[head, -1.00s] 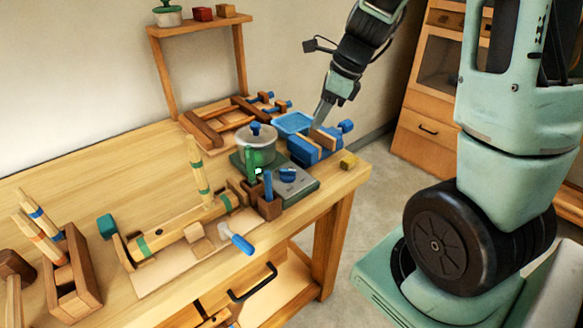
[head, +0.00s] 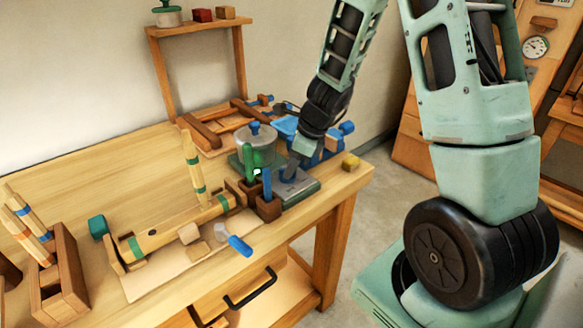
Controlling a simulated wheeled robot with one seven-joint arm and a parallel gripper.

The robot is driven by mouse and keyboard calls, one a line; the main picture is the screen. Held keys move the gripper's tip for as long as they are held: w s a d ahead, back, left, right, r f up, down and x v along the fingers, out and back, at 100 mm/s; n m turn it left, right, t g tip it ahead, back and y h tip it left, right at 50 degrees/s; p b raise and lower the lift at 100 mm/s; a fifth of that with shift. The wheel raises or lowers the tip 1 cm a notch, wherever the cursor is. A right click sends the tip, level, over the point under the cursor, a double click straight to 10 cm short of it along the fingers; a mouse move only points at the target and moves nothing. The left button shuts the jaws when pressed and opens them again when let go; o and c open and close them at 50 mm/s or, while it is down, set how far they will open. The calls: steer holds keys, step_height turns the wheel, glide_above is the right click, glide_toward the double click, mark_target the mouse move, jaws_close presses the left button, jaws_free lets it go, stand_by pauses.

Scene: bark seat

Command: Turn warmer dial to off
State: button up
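The warmer (head: 299,189) is a flat green base with a grey metal top on the right part of the workbench. A grey pot (head: 256,147) with a blue-knobbed lid sits on its far left part.
Two small wooden holders (head: 268,208) with upright green and blue handles stand close to the warmer's left. A blue-handled tool (head: 240,245) lies near the front edge.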

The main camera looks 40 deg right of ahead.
steer(key=shift+f, duration=0.1)
steer(key=shift+c, duration=0.3)
jaws_close()
